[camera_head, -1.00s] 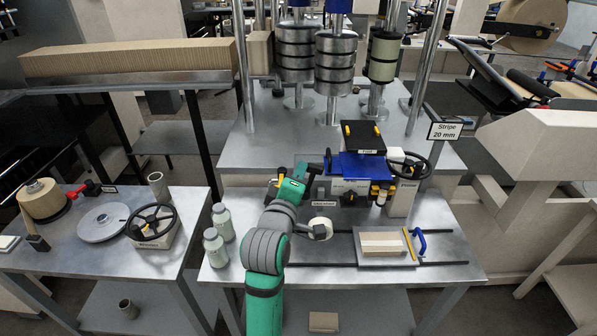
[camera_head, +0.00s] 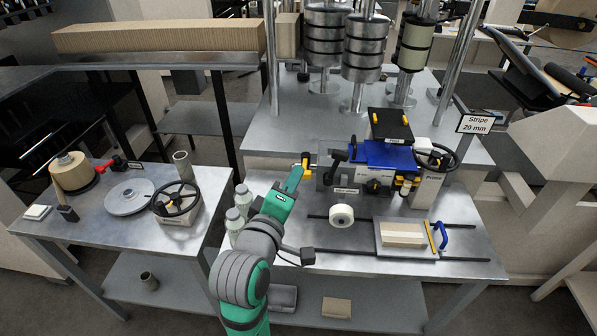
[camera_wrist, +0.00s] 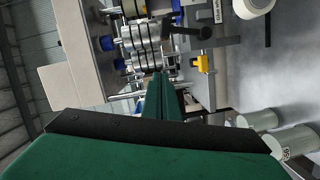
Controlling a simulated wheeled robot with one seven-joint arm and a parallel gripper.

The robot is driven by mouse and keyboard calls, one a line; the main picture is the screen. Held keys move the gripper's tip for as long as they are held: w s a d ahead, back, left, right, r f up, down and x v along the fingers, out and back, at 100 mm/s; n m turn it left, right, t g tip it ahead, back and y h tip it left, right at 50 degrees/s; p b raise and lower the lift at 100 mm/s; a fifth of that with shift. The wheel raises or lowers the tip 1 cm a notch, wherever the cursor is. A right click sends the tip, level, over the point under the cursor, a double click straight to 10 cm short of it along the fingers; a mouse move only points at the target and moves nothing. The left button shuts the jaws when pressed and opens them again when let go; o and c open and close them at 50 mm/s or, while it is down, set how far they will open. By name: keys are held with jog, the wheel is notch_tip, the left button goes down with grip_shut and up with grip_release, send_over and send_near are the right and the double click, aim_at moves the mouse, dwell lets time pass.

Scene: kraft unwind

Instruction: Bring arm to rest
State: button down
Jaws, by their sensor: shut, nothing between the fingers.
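My green and grey arm reaches up from the bottom centre of the head view. My gripper (camera_head: 296,172) is above the steel bench, left of the blue-topped machine (camera_head: 385,155). Its tip shows close below a yellow-and-black knob (camera_head: 305,159); I cannot tell whether they touch. In the wrist view the green fingers (camera_wrist: 166,92) are together with nothing between them. A white roll (camera_head: 341,216) lies on the bench to the right of my arm, apart from it.
Two pale bottles (camera_head: 235,219) stand close to the left of my arm, partly hidden behind it. A tray (camera_head: 405,254) with a tan block and a blue-handled tool lie at the bench's right. A side table (camera_head: 110,232) with a handwheel (camera_head: 175,200) stands left.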

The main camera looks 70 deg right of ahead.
jog(key=shift+s+d, duration=0.1)
jog(key=shift+s, duration=0.05)
dwell(0.4)
jog(key=w+a+f+n+t+y, duration=0.2)
jog(key=w+a+f+n+t, duration=0.3)
jog(key=w+a+f+t, duration=0.5)
jog(key=w+a+f+n+t+y, duration=0.3)
jog(key=a+f+y, duration=0.3)
jog(key=a+f, duration=0.75)
jog(key=s+a+f+m+t+y, duration=0.1)
jog(key=s+a+f+y, duration=0.2)
jog(key=a, duration=0.5)
jog(key=s+a+f+t+y, duration=0.1)
jog(key=s+a+f+y, duration=0.15)
jog(key=a, duration=0.55)
jog(key=s+a+m+y, duration=0.3)
jog(key=s+a, duration=0.6)
jog(key=s, duration=0.4)
jog(key=shift+m+y, duration=0.35)
jog(key=shift+m, duration=0.05)
jog(key=shift+f, duration=0.1)
